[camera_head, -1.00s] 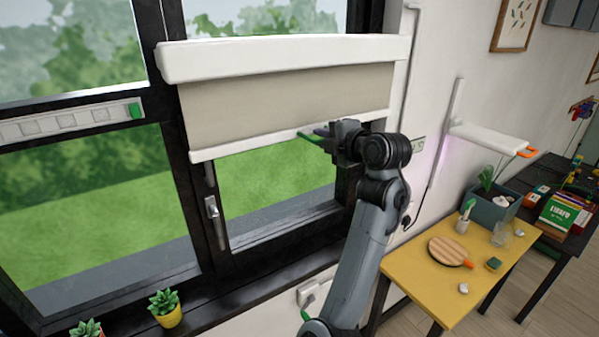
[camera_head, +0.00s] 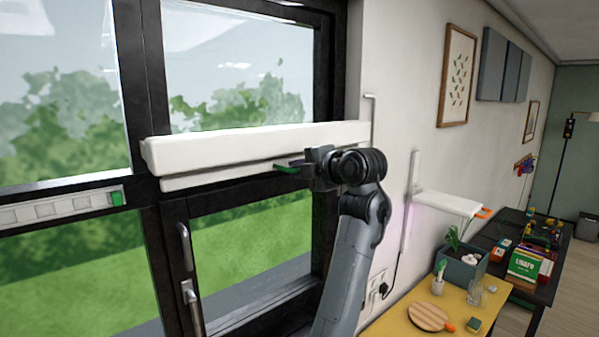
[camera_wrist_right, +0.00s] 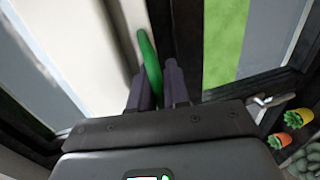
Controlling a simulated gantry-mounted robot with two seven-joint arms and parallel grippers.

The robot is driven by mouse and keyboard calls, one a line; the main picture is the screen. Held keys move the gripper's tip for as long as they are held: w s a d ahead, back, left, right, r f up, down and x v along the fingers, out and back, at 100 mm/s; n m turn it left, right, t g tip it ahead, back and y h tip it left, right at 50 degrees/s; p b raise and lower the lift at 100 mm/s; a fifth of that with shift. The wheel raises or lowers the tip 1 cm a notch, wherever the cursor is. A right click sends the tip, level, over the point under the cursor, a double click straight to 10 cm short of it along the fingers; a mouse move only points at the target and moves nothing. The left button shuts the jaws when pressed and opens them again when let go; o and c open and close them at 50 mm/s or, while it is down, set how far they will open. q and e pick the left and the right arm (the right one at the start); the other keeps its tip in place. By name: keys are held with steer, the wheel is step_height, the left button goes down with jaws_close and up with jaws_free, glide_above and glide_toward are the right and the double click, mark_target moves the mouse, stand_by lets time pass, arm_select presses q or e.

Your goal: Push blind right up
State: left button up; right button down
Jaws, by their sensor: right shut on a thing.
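My left gripper is not in view.
A white strip with a green end (camera_head: 62,207) lies across the left window. A window handle (camera_head: 188,292) is below the blind.

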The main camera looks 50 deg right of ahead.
steer(key=c, duration=1.2)
jaws_free()
steer(key=shift+r, duration=0.4)
steer(key=shift+f, duration=0.15)
steer(key=shift+s, duration=0.1)
steer(key=shift+b+v, duration=2.7)
steer(key=shift+v, duration=2.65)
